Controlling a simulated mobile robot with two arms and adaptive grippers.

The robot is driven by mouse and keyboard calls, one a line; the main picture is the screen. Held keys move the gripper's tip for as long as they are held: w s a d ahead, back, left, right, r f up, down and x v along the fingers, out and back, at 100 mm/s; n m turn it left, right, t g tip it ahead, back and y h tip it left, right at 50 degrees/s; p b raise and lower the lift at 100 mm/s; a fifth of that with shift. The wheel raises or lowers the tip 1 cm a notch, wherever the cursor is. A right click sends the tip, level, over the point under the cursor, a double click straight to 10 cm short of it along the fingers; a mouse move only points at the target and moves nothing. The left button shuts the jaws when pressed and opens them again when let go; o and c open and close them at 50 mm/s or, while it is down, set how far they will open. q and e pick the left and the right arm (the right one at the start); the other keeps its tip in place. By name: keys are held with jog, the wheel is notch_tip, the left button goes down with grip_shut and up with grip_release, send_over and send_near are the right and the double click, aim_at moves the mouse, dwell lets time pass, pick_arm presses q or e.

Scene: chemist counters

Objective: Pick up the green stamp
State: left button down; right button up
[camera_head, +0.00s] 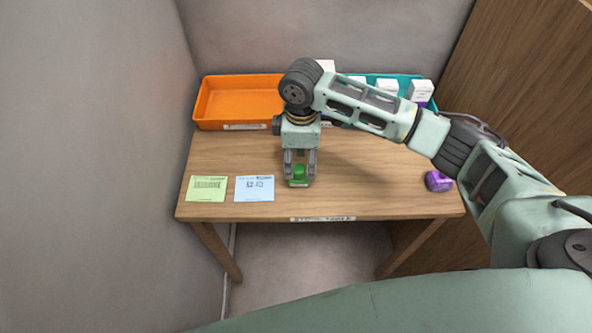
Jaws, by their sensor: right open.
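The green stamp (299,174) stands upright on the wooden table, near the middle of its front part. My right gripper (299,168) points down over the stamp, with one finger on each side of its handle. The gripper is open; whether a finger touches the stamp I cannot tell. My right arm comes in from the right and hides part of the table's back area. My left gripper does not show.
A green card (206,189) and a blue card (254,189) lie left of the stamp. A purple stamp-like object (438,181) is at the right edge. An orange tray (238,100) and a teal tray (433,104) with white boxes stand at the back. Walls flank the table.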

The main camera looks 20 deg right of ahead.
aim_at(299, 177)
jog(key=shift+s+f, duration=0.2)
jog(key=shift+f, duration=0.25)
jog(key=f, duration=0.1)
jog(key=f+p, duration=0.1)
jog(key=f, duration=0.2)
jog(key=shift+s+a+f+p, duration=0.2)
jog(key=shift+s+a+p, duration=0.05)
jog(key=shift+s+p, duration=0.1)
jog(key=shift+w+f, duration=0.1)
jog(key=shift+f, duration=0.3)
jog(key=c, duration=0.8)
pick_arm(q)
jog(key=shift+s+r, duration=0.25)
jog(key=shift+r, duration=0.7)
pick_arm(e)
grip_shut()
